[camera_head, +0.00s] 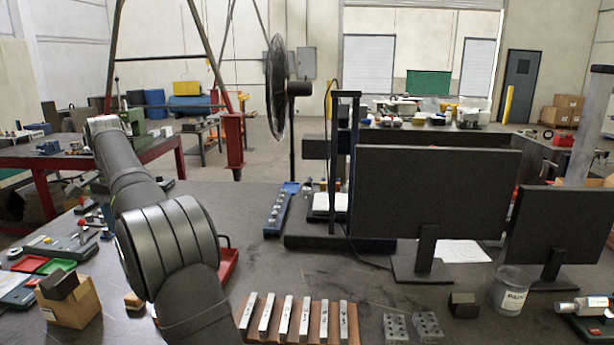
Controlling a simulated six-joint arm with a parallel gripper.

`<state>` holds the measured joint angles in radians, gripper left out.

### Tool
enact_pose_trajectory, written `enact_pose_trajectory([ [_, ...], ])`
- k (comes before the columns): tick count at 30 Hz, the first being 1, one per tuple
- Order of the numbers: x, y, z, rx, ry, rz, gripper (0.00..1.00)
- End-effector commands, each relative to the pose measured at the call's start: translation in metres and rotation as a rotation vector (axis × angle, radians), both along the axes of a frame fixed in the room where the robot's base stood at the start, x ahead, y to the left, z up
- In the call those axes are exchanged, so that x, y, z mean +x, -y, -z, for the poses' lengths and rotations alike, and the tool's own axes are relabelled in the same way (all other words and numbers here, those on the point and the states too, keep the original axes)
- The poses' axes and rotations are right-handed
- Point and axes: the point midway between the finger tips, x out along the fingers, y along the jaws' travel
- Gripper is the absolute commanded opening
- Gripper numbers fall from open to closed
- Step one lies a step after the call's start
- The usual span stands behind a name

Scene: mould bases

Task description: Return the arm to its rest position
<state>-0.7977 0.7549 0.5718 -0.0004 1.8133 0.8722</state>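My dark grey arm (172,235) rises from the bottom of the head view and reaches up and to the left over the workbench (260,200). Its far part extends toward the red-framed table at the left. My gripper cannot be made out; the end of the arm at the upper left shows only a pale, rounded link. Whether it holds anything cannot be seen.
Two monitors (432,195) stand at the right, near a clear cup (509,290). A cardboard box (70,305) and coloured trays (57,266) lie left. Bare bench shows mid-right.

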Motion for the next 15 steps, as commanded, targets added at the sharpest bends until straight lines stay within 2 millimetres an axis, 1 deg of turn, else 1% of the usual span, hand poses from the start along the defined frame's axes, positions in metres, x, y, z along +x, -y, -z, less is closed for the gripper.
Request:
enact_pose_trajectory([
  [1,0.007,0.009,0.001,-0.001,-0.001,0.015,0.67],
  [3,0.016,0.020,0.002,-0.001,-0.001,0.034,0.67],
  [15,0.061,0.086,0.008,-0.002,-0.001,0.139,0.67],
])
